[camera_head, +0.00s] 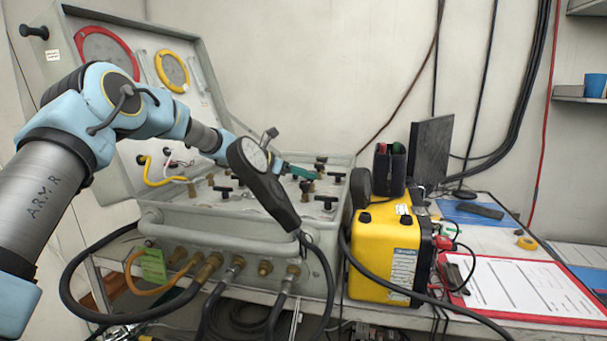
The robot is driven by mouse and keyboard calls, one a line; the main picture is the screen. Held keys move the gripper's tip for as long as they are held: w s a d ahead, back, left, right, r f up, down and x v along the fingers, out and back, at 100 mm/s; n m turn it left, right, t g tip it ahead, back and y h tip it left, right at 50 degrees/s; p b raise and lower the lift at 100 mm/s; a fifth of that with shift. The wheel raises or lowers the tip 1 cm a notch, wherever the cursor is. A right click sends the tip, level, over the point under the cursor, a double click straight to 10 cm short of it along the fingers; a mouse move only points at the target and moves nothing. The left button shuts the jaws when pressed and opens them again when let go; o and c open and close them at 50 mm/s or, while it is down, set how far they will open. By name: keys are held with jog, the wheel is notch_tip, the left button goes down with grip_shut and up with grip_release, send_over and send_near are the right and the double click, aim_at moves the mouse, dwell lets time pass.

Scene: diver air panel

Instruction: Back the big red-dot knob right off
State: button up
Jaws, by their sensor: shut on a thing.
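The open grey air panel case (225,225) stands on the bench, with several dark knobs and T-handles on its deck. My arm comes in from the left and reaches behind a hand-held gauge. My teal gripper (312,175) shows to the right of the gauge, low over the back of the deck. It is shut on what looks like a knob, but the grasp is small and partly hidden. I cannot make out a red dot on any knob, so I cannot tell whether this is the big red-dot knob.
The hand-held gauge (255,156) rises in front of my gripper. The raised lid (130,85) stands behind my arm. A yellow box (378,250) sits close on the right, with a monitor (431,150) behind. Hoses (85,255) hang off the case front.

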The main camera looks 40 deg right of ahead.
grip_shut()
jog(key=shift+f+b, duration=0.1)
jog(key=shift+b, duration=0.2)
jog(key=shift+s+f+b, duration=0.1)
jog(key=shift+b, duration=0.4)
jog(key=t+b, duration=0.1)
jog(key=b, duration=0.2)
jog(key=shift+s+f+n, duration=0.1)
jog(key=shift+n, duration=0.3)
jog(key=n+t+b, duration=0.1)
jog(key=b, duration=0.2)
jog(key=shift+s+t, duration=0.15)
jog(key=shift+t, duration=0.15)
jog(key=shift+r+n+t+b, duration=0.25)
jog(key=shift+n+t+b, duration=0.3)
jog(key=shift+b, duration=0.5)
jog(key=shift+r, duration=0.1)
jog(key=o, duration=1.2)
grip_release()
